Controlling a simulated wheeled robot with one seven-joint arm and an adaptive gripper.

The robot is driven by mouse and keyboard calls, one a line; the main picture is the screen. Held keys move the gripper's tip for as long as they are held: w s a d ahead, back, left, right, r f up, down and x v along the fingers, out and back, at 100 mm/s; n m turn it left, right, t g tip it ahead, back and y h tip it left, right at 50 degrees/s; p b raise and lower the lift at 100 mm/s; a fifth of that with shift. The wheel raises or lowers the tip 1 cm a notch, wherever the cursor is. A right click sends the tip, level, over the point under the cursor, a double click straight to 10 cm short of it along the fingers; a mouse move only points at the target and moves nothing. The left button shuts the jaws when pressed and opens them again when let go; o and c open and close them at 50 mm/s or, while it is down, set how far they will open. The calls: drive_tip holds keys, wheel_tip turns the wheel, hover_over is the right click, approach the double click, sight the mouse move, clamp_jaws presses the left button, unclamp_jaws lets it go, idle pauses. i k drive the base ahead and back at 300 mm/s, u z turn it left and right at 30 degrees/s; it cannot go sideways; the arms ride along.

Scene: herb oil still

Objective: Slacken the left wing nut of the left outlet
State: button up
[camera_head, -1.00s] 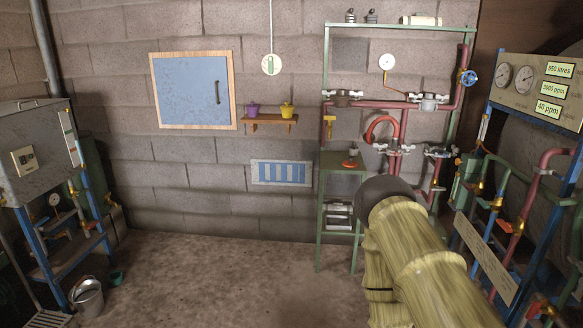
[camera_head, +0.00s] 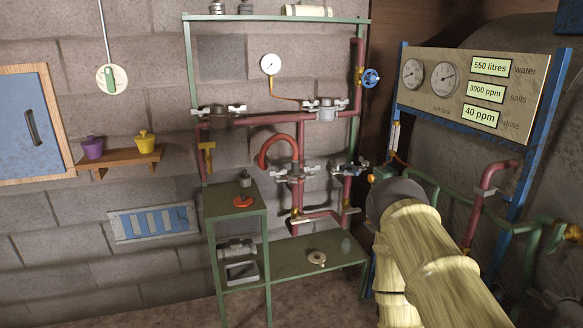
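A green frame carries red pipework on the back wall. At its upper left is a grey clamped fitting (camera_head: 217,112) with a pale wing nut on each side, a left one (camera_head: 201,111) and a right one (camera_head: 237,109). A similar fitting (camera_head: 325,110) sits at the upper right. Lower down are two more winged fittings, one in the middle (camera_head: 297,172) and one to its right (camera_head: 349,170). No label shows which is the left outlet. How tight the nuts are cannot be seen. My arm's yellowish links rise at lower right; my gripper is not in view.
A green stand (camera_head: 232,201) with a red-orange disc (camera_head: 243,202) stands below the pipes, beside a low green shelf (camera_head: 310,255). A gauge panel (camera_head: 480,90) and pipes crowd the right. A wooden shelf (camera_head: 120,160) with two pots is left. Floor shows at the bottom.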

sight(283, 171)
drive_tip(key=z, duration=0.1)
drive_tip(key=i, duration=0.15)
drive_tip(key=u, duration=0.05)
drive_tip(key=k, duration=0.65)
drive_tip(key=u, duration=0.75)
drive_tip(key=i, duration=0.7)
drive_tip(key=u, duration=0.65)
drive_tip(key=i, duration=0.85)
drive_tip(key=z, duration=0.8)
drive_tip(key=i, duration=0.65)
drive_tip(key=z, duration=0.75)
